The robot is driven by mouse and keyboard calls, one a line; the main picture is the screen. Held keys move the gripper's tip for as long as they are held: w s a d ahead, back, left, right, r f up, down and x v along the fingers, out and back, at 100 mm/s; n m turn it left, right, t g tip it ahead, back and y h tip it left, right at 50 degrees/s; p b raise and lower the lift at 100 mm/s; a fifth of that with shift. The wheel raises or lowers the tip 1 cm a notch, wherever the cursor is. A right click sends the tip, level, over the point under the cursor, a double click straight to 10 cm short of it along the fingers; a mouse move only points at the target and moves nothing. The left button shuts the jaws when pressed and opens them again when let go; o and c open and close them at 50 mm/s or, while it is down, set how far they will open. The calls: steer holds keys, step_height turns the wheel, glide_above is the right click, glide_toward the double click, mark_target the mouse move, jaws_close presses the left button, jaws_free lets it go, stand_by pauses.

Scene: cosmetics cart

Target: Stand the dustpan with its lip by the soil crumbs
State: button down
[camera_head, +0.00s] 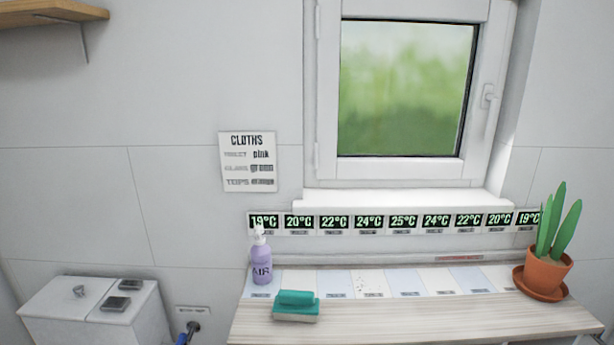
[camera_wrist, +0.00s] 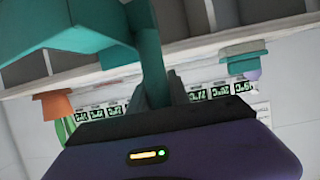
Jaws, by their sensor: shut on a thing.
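The teal dustpan (camera_wrist: 75,30) fills the upper left of the wrist view, with its handle (camera_wrist: 152,65) running down to my gripper. My gripper (camera_wrist: 160,92) is shut on this handle; its dark fingers are partly hidden behind it and the gripper body. The dustpan is held in the air, and its contact with the counter is not shown. In the head view neither dustpan nor gripper shows.
A teal-topped brush or sponge (camera_head: 296,306) lies at the counter's front left, near a purple pump bottle (camera_head: 262,262). A potted plant (camera_head: 547,269) stands at the right end. Temperature displays (camera_head: 369,223) line the wall. The counter's middle is clear.

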steer(key=s+f, duration=1.1)
steer(key=f, duration=0.5)
steer(key=shift+s+d, duration=0.35)
steer(key=shift+d, duration=0.1)
steer(key=shift+f, duration=0.1)
